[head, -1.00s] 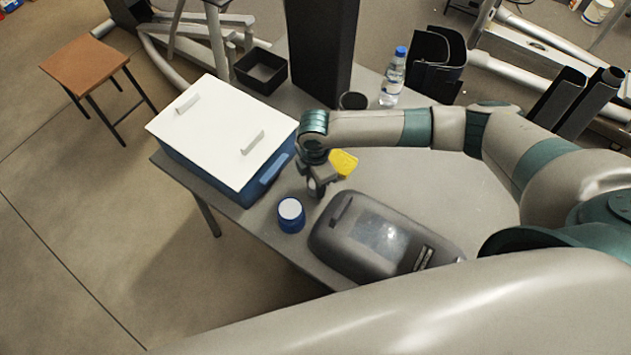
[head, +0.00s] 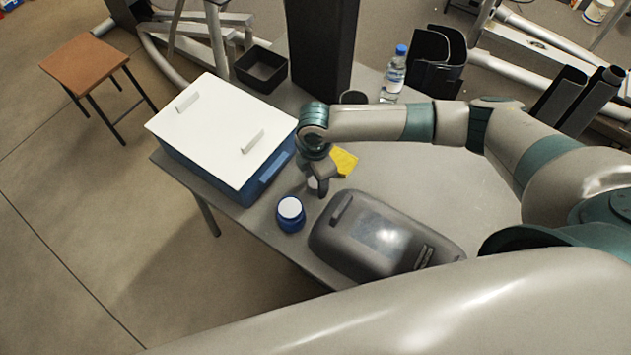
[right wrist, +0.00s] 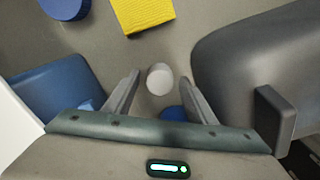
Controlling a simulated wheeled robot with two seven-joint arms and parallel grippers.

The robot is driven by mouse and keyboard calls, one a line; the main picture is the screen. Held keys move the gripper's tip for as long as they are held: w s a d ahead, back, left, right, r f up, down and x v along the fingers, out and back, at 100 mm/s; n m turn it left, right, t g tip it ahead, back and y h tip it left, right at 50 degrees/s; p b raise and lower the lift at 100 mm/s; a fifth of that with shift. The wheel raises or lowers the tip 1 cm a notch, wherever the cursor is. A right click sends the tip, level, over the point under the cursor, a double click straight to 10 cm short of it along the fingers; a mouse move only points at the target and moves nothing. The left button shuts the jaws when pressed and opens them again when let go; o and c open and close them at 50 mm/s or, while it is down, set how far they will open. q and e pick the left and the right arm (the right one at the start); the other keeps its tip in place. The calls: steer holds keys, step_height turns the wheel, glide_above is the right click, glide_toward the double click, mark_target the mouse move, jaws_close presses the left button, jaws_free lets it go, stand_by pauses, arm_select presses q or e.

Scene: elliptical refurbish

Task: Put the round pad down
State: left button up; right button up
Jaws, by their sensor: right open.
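The round pad (right wrist: 159,79) is a small pale disc between the fingertips of my right gripper (right wrist: 160,88) in the right wrist view. A gap shows on both sides of it, so the gripper is open around it. It appears to rest on the grey table, though its contact is hard to see. In the head view the pad (head: 312,184) is a small pale patch, partly hidden by my right gripper (head: 315,180), which points down low over the table. My left gripper is out of view.
A blue jar with a white top (head: 290,210) stands just in front. A white-lidded blue box (head: 215,135) is to the left, a grey case (head: 380,240) to the right. A yellow sponge (head: 344,162) lies behind. A bottle (head: 393,75) stands farther back.

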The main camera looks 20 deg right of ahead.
mark_target(315, 182)
step_height(315, 182, up, 11)
steer(key=b, duration=0.1)
steer(key=shift+f+b, duration=0.2)
steer(key=shift+b, duration=0.15)
stand_by(0.6)
